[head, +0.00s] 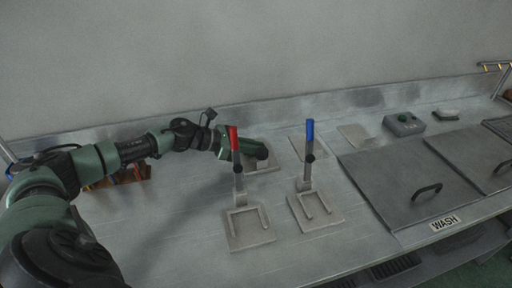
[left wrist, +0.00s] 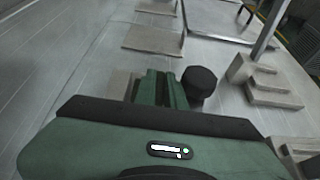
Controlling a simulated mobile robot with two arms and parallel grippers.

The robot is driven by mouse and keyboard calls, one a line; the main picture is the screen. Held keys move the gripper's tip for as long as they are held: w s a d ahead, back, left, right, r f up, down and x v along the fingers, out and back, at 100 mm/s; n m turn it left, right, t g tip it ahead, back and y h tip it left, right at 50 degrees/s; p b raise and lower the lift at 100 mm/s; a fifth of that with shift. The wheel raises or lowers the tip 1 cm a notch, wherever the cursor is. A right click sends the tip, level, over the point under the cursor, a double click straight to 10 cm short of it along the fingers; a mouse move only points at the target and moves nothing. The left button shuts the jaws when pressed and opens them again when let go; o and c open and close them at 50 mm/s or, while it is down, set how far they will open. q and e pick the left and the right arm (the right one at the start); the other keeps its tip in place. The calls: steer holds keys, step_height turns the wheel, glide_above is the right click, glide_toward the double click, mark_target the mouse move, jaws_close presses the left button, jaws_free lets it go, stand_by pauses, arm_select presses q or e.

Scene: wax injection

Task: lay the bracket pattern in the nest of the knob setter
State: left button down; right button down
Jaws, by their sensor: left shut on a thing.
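Two lever fixtures stand on the steel bench, each with a pale base plate and a raised U-shaped rim. One has a red handle (head: 233,139), the other a blue handle (head: 309,130); I cannot tell by a label which is the knob setter. My left gripper (head: 260,152) is behind the red handle, low over a pale plate (head: 263,168). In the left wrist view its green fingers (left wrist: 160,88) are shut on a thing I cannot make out. No bracket pattern shows clearly. A dark round piece (left wrist: 198,80) is beside the fingers. My right gripper is not in view.
More flat pale plates (head: 355,134) lie toward the back. A grey-green control box (head: 404,124) is at the back right. Lidded tanks (head: 405,180) with a WASH label (head: 445,223) fill the right. An orange-brown rack (head: 130,180) is behind my arm. The left front bench is clear.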

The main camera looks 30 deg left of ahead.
arm_select(q)
steer(key=shift+f, duration=0.3)
steer(key=c, duration=1.4)
jaws_free()
steer(key=shift+f, duration=0.1)
steer(key=shift+s+d, duration=0.1)
steer(key=shift+s, duration=0.1)
steer(key=b+v, duration=0.1)
steer(key=v, duration=0.2)
steer(key=b+v, duration=0.1)
steer(key=v, duration=0.3)
steer(key=shift+a+b, duration=0.3)
steer(key=shift+b, duration=0.1)
steer(key=shift+a+r, duration=0.25)
steer(key=shift+r, duration=0.05)
